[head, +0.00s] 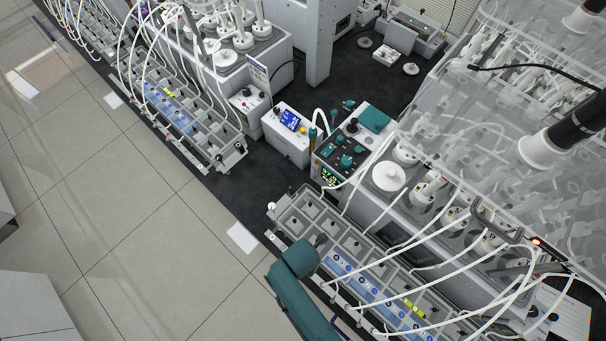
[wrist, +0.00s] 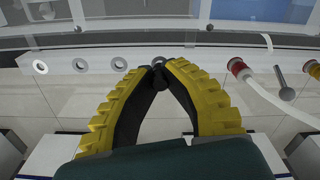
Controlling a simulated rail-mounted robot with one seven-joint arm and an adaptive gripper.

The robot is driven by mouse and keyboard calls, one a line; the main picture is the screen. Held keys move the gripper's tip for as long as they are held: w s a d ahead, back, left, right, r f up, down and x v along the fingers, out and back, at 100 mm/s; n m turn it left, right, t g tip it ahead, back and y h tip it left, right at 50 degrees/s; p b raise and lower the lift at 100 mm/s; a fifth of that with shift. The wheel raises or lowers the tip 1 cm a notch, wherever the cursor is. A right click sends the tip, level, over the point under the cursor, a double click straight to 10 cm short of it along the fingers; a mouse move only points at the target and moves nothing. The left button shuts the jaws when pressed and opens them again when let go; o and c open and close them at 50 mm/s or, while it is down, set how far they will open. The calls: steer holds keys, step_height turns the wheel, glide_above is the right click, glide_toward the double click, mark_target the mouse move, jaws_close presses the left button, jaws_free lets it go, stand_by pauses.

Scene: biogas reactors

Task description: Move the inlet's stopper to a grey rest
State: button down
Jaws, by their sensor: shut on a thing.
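In the wrist view my gripper (wrist: 159,70), with yellow ribbed backs and black pads, is shut at the tips on a small dark piece, probably the stopper. The tips are in front of a pale rail (wrist: 205,64). Grey rings sit in this rail to the left of the tips: a near one (wrist: 119,64), a middle one (wrist: 80,64) and a far one (wrist: 40,67); they look like the grey rests. To the right is a red-collared port (wrist: 237,66) with a white tube. In the head view my gripper is not distinguishable.
In the head view, white tubes (head: 400,247) cross over the near reactor rack (head: 285,212). The tiled floor (head: 140,210) at left is mostly clear.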

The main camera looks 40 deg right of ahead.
steer(key=shift+f+b, duration=0.45)
steer(key=shift+f, duration=0.2)
stand_by(0.7)
stand_by(0.3)
steer(key=c, duration=1.1)
jaws_free()
steer(key=shift+r, duration=0.1)
step_height(320, 180, up, 12)
steer(key=shift+f, duration=0.1)
